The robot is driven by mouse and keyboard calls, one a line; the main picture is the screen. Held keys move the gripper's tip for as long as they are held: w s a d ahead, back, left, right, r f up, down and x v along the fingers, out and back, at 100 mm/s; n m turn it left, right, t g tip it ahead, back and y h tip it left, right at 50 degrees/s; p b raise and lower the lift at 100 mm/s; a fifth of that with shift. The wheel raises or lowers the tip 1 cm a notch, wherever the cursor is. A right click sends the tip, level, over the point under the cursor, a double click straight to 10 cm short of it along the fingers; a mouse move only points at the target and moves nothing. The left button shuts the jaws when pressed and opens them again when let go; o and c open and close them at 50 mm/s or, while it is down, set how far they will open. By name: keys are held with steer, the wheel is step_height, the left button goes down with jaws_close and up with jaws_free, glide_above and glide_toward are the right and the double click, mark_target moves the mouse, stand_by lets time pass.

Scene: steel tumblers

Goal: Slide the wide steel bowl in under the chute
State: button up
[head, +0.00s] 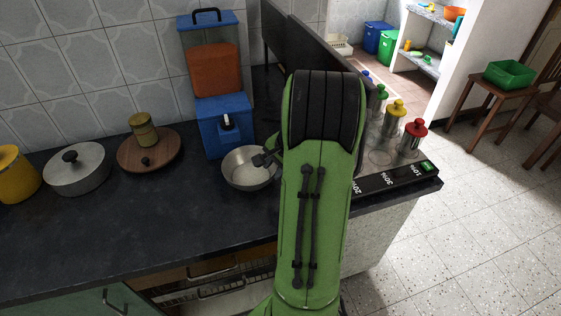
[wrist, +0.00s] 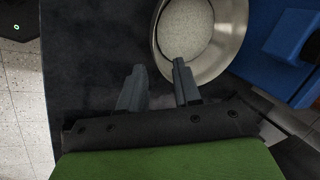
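The wide steel bowl (head: 246,174) stands upright on the dark counter, in front of the blue dispenser (head: 212,130) and slightly right of its chute (head: 227,123). My gripper (head: 264,159) is at the bowl's right rim, partly hidden by my arm. In the wrist view the bowl (wrist: 229,42) is at the top, cut off by the frame. My gripper (wrist: 158,66) is open there, with one finger overlapping the bowl's near rim and the other outside it. I cannot tell whether either finger touches the bowl. The dispenser's blue housing (wrist: 296,38) shows at the right.
A round wooden board (head: 165,160) with a yellow-brown jar (head: 143,130), a lidded steel pot (head: 78,168) and a yellow pot (head: 16,174) stand left. Tumblers with coloured tops (head: 393,118) stand right, by a black marked strip (head: 390,180). The counter front left of the bowl is clear.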

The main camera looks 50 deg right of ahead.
mark_target(267, 179)
steer(key=b+x, duration=0.2)
steer(key=x, duration=0.6)
steer(key=shift+w+f, duration=0.15)
steer(key=shift+f, duration=0.1)
steer(key=shift+c, duration=0.3)
jaws_close()
